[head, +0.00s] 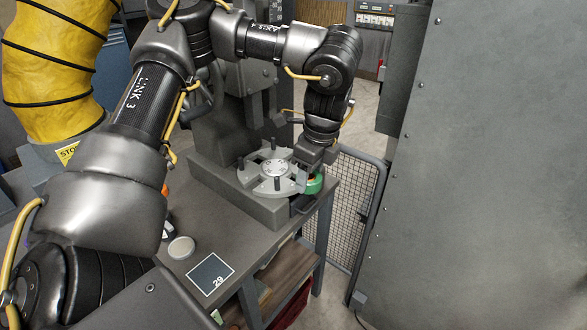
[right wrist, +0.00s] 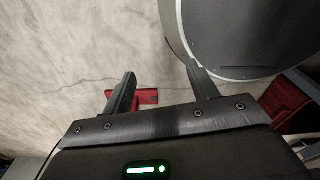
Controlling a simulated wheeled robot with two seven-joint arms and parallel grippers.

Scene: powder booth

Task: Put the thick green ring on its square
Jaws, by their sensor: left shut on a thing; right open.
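The green ring (head: 315,185) is at the right edge of the grey fixture on the table, partly hidden by my left gripper (head: 312,174). The left gripper points down and is shut on the ring. I cannot tell whether the ring still touches the fixture or table. A dark square with a pale border and the number 29 (head: 208,270) lies on the near part of the table, and its top is bare. My right gripper (right wrist: 161,75) is open and empty in the right wrist view, above the floor.
A grey fixture with a round spoked plate and upright black pegs (head: 262,178) stands on the table (head: 225,232). A pale round disc (head: 181,248) lies near the square. A mesh panel (head: 350,200) and a big grey cabinet (head: 480,170) stand to the right.

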